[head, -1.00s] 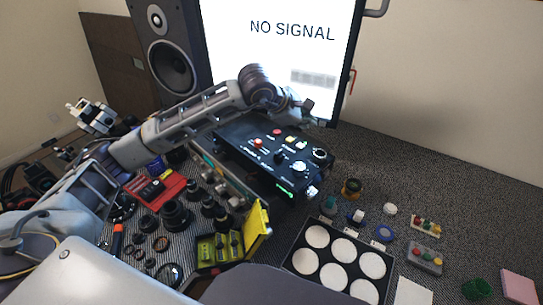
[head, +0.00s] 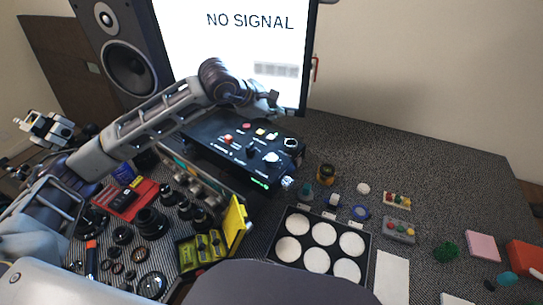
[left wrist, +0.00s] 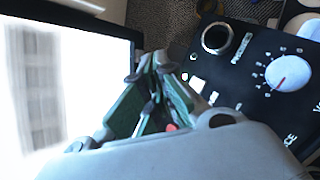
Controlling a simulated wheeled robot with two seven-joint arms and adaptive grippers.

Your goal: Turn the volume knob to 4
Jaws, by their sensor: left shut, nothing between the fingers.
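A black control panel (head: 222,147) lies below the monitor, with buttons, a black knob and a white round knob (head: 271,157). In the left wrist view the white knob (left wrist: 288,72) has a numbered dial around it and a red pointer mark. The label beside it is cut off at the right edge; the pointer's exact number is too small to read. My left gripper (head: 274,103) is above the panel's far side, in front of the monitor, apart from the knob. In the left wrist view its fingers (left wrist: 158,62) are together and empty. My right gripper is not in view.
The monitor (head: 235,50) stands close behind my left gripper, beside a speaker (head: 128,60). Lens parts (head: 152,220) and an open yellow case (head: 236,222) lie in front of the panel. A black tray with white discs (head: 282,252) is to the right. The back right table is clear.

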